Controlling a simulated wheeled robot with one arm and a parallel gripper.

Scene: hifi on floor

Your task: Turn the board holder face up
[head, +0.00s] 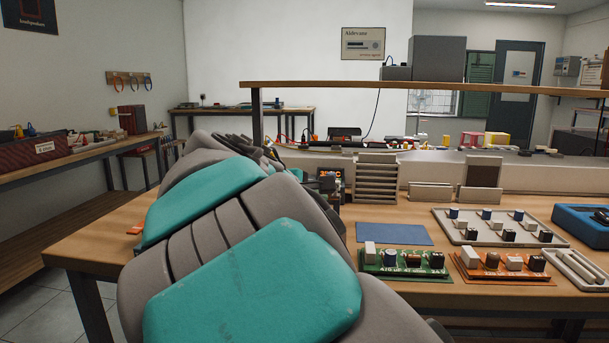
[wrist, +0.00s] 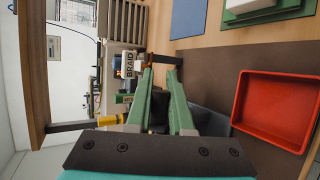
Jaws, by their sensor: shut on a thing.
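My gripper (wrist: 161,70) shows in the wrist view, its two long green fingers converging on a narrow dark bar with a brown-orange middle. The fingers are shut on this bar, which I take to be part of the board holder (wrist: 164,58). Most of the holder is hidden or too small to make out, so I cannot tell which face is up. In the head view my arm hides the gripper and most of what it holds.
A box marked BRAID (wrist: 128,68) stands close to the fingertips. The bench also holds a blue mat (head: 394,233), green board (head: 405,270), orange board (head: 503,273) and slotted rack (head: 377,183).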

